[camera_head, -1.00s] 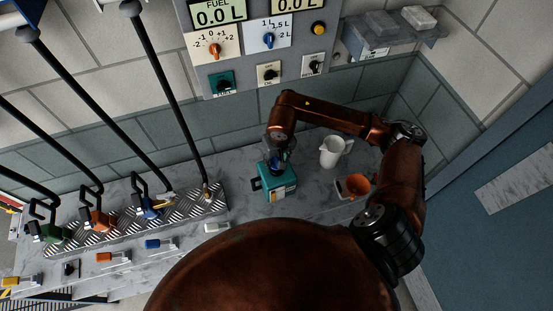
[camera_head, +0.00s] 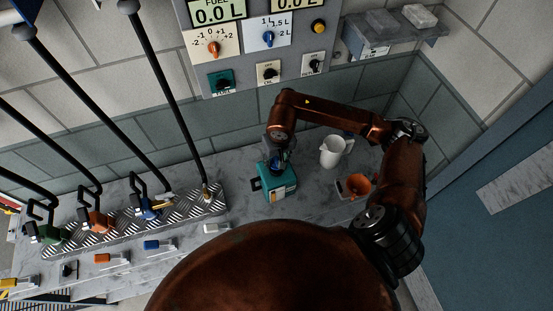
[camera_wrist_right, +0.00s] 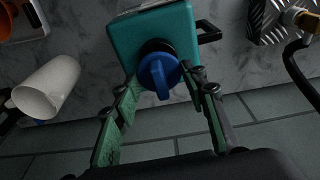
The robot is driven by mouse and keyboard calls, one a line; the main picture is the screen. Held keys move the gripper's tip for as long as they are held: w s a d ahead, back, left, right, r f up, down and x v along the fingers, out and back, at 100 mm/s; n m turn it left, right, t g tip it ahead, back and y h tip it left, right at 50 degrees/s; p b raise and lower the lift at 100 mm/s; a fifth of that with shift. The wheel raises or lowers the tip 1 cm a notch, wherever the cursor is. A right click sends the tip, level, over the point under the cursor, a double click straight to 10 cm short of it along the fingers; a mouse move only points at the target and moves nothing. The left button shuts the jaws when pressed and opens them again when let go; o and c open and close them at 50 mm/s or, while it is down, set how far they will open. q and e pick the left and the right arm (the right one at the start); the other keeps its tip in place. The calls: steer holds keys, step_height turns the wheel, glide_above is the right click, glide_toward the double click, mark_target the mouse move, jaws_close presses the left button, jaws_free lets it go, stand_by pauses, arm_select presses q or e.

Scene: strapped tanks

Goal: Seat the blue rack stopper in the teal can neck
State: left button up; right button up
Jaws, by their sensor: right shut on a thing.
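The teal can (camera_head: 281,186) stands on the grey counter below the wall panel, with a dark handle at its left side. It also shows in the right wrist view (camera_wrist_right: 135,38). The blue stopper (camera_wrist_right: 158,76) is at the can's dark round neck (camera_wrist_right: 155,47), its grip bar toward the camera. I cannot tell how deep it sits. My right gripper (camera_head: 277,160) is over the can top, its fingers on both sides of the stopper in the right wrist view (camera_wrist_right: 163,90), shut on it. In the head view it mostly hides the stopper. My left gripper is out of view.
A white jug (camera_head: 331,152) and an orange funnel-like cup (camera_head: 357,186) stand right of the can. A tread-plate rack (camera_head: 120,222) with several hose nozzles is at the left. Coloured tabs, including a blue one (camera_head: 153,244), line the front.

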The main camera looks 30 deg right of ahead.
steer(key=shift+b, duration=0.5)
stand_by(0.7)
steer(key=shift+b, duration=0.45)
steer(key=shift+f+b, duration=1.25)
steer(key=shift+f, duration=0.05)
steer(key=o, duration=1.2)
